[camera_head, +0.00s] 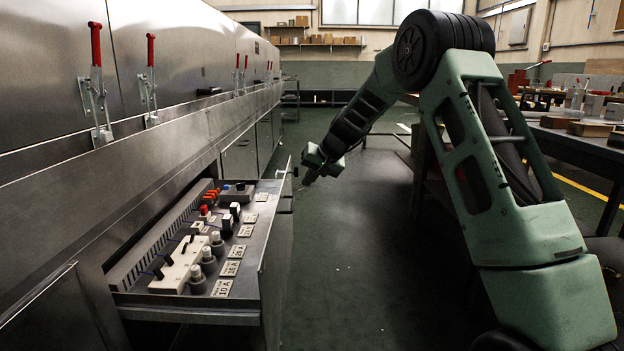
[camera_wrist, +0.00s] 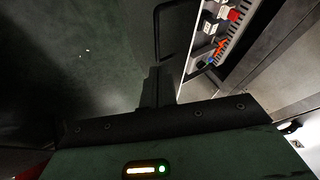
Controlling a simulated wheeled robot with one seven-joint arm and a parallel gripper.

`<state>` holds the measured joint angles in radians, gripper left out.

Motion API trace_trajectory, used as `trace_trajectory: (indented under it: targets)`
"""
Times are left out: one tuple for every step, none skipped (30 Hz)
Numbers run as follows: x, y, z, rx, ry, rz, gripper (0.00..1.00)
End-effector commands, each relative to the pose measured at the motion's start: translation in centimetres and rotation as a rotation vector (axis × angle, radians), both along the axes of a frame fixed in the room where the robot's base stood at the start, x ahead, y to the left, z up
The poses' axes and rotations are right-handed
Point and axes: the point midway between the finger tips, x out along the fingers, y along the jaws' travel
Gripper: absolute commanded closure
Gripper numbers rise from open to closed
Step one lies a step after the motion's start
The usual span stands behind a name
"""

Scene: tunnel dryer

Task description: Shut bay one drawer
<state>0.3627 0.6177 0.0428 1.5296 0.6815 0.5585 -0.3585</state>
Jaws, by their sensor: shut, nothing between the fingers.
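The bay one drawer (camera_head: 274,262) is pulled out of the long steel dryer on the left. It holds switches, fuse holders and labels, and its front panel faces right toward the aisle. It also shows in the wrist view (camera_wrist: 187,42), with a dark bar handle (camera_wrist: 158,45) along its front. My gripper (camera_head: 309,180) is shut and empty, just right of the drawer front's far end. In the wrist view its fingertips (camera_wrist: 158,72) lie close to the handle's lower end; I cannot tell whether they touch.
The steel dryer (camera_head: 180,135) with red-handled toggle clamps (camera_head: 95,85) runs along the left. A workbench (camera_head: 575,140) with blocks and tools stands at the right, behind my arm. The green floor (camera_head: 345,270) between them is clear.

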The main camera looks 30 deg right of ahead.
Motion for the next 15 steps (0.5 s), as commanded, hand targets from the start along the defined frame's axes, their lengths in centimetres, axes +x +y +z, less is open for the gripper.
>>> trace_trajectory:
  targets:
    - [0.7,0.3,-1.5,0.0,0.002,0.002,1.0]
    - [1.0,0.4,-2.0,0.0,0.002,0.002,1.0]
    - [1.5,0.6,-2.7,0.0,0.001,0.003,1.0]
    - [1.9,0.7,-3.1,0.001,0.001,0.002,1.0]
    - [2.2,0.8,-3.6,0.0,0.002,0.002,1.0]
    - [2.6,0.9,-4.1,0.0,0.001,0.001,1.0]
    - [2.9,1.4,-4.1,-0.002,-0.001,0.004,1.0]
    - [3.2,1.9,-3.9,-0.001,-0.002,0.006,1.0]
    - [3.5,2.4,-3.8,-0.001,-0.001,0.005,1.0]
    - [3.7,2.7,-3.8,-0.001,-0.002,0.005,1.0]
    - [3.9,3.0,-3.8,-0.001,0.0,0.003,1.0]
    - [4.1,3.3,-3.8,-0.001,0.0,0.004,1.0]
    - [4.3,3.5,-3.7,0.0,-0.001,0.002,1.0]
    - [4.4,3.6,-3.7,-0.001,-0.001,0.0,1.0]
    - [4.5,3.9,-3.6,-0.001,0.0,0.002,1.0]
